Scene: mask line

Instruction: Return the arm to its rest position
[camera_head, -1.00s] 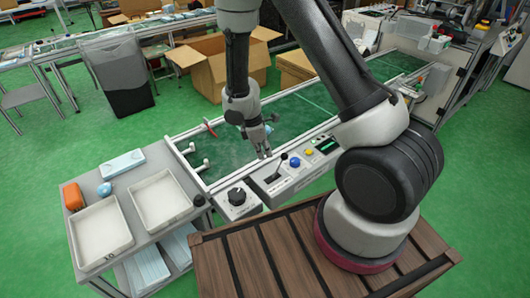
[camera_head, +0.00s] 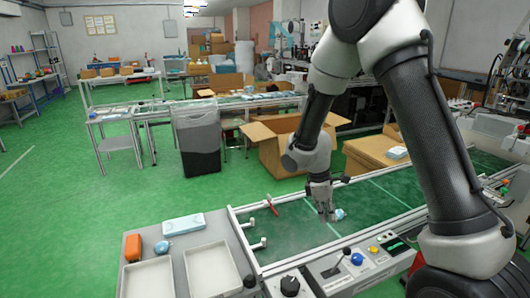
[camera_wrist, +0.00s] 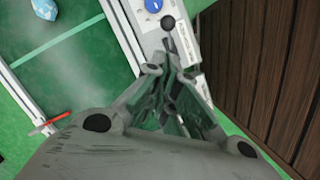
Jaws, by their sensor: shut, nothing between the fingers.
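My gripper (camera_head: 326,218) hangs fingers down over the green conveyor belt (camera_head: 296,238) in the head view, below my bent arm. In the wrist view my gripper (camera_wrist: 170,75) has its fingers together, with nothing between them. The control panel (camera_head: 362,264) with a blue knob, a yellow button and a black lever lies at the belt's near side. In the wrist view the blue knob (camera_wrist: 153,5) shows at the top edge. A light-blue crumpled item (camera_head: 339,214) lies on the belt just right of the gripper. It also shows in the wrist view (camera_wrist: 44,9).
A side table at lower left holds two white trays (camera_head: 152,278), a blue pack (camera_head: 183,224) and an orange item (camera_head: 133,247). A red tool (camera_head: 272,207) is at the belt's far edge. Cardboard boxes (camera_head: 277,148) and a dark bin (camera_head: 197,138) stand behind. Brown slats (camera_wrist: 265,75) lie right in the wrist view.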

